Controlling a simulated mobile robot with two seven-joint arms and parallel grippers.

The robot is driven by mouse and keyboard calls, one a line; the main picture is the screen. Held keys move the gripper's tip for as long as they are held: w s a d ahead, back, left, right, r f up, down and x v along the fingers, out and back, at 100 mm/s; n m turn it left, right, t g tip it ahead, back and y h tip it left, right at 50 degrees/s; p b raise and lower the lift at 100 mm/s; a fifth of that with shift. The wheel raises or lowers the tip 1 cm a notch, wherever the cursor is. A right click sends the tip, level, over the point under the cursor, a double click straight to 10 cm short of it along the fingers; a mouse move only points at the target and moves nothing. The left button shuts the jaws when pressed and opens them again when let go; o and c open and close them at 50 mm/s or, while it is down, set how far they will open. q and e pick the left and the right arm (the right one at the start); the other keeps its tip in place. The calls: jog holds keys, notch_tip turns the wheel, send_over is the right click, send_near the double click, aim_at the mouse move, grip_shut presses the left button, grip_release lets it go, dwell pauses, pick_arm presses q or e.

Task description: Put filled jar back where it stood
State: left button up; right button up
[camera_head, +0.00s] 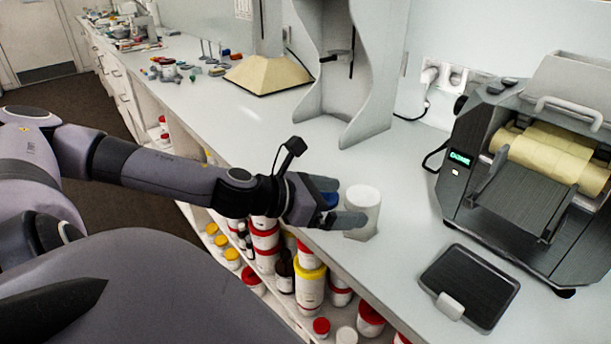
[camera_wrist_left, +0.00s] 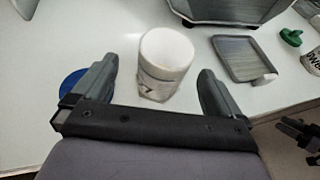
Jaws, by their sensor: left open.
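A white jar (camera_head: 362,212) stands upright on the counter near its front edge in the head view. It also shows in the left wrist view (camera_wrist_left: 165,65), with markings low on its side. My left gripper (camera_head: 340,205) is open, and its fingers point at the jar. In the left wrist view the jar is between and slightly beyond the two spread fingertips (camera_wrist_left: 158,88), with space on both sides. A blue round lid (camera_head: 328,199) lies on the counter beside the left finger and is partly hidden by it. The jar's contents cannot be made out.
A mill with yellow rollers (camera_head: 545,155) stands at the right, with a dark tray (camera_head: 469,285) in front of it. A grey stand (camera_head: 352,75) is at the back. Shelves below the counter hold several jars (camera_head: 309,285).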

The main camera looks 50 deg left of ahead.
pick_arm(q)
jog(key=shift+s+b, duration=0.75)
jog(key=shift+b, duration=0.35)
jog(key=shift+s+a+r+b, duration=0.15)
jog(key=shift+s+r+b, duration=0.25)
jog(key=shift+b, duration=0.2)
jog(key=shift+s+a+r+b, duration=0.15)
jog(key=shift+s+a+b, duration=0.15)
jog(key=shift+s+b, duration=0.35)
jog(key=shift+b+v, duration=0.35)
jog(key=shift+v, duration=1.3)
jog(key=shift+r, duration=0.15)
